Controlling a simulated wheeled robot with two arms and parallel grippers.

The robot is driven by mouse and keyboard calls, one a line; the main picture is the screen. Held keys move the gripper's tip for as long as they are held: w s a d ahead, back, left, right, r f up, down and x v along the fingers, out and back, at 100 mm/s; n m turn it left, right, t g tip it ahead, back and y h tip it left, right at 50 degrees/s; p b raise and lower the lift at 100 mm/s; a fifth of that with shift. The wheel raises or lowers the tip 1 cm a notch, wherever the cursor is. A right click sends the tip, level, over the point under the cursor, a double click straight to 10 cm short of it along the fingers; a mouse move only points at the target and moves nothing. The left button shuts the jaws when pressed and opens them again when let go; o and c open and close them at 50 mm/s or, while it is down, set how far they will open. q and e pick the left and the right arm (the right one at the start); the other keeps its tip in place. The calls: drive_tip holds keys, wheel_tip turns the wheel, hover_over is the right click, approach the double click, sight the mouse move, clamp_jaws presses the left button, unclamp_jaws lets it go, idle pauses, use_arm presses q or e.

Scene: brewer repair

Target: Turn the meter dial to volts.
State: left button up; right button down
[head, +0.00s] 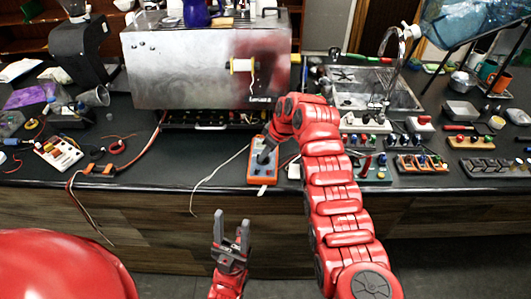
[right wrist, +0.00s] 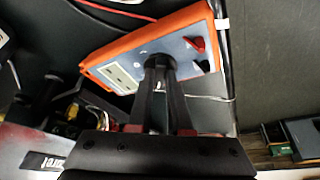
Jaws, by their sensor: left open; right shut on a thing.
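The meter is an orange box with a grey-blue face (head: 262,175), lying on the dark counter near its front edge. It also shows in the right wrist view (right wrist: 118,48), with a pale display panel, a red part and a dark part on its face. My right gripper (head: 265,155) reaches down onto the meter's face. In the right wrist view its fingertips (right wrist: 159,64) are shut on the black dial at the middle of the face. The fingers hide most of the dial, so its setting cannot be read. My left gripper (head: 231,222) is open and empty, in front of the counter.
The steel brewer (head: 205,70) stands behind the meter. A white cable (head: 215,175) lies left of the meter and hangs over the counter edge. Several switch blocks (head: 420,163) sit to the right. A white-topped block (head: 58,153) and cables lie to the left.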

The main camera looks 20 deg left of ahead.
drive_tip(key=m+b, duration=0.1)
drive_tip(key=m+t+b, duration=0.1)
drive_tip(key=m, duration=0.1)
drive_tip(key=shift+s+f+m, duration=0.1)
drive_tip(key=shift+f+m, duration=0.05)
drive_tip(key=shift+m, duration=0.15)
drive_tip(key=shift+m+t+h+b, duration=0.3)
drive_tip(key=shift+m+b, duration=0.1)
drive_tip(key=shift+b, duration=0.05)
drive_tip(key=shift+r, duration=0.2)
idle(0.7)
drive_tip(key=c, duration=0.8)
unclamp_jaws()
drive_tip(key=shift+c, duration=0.2)
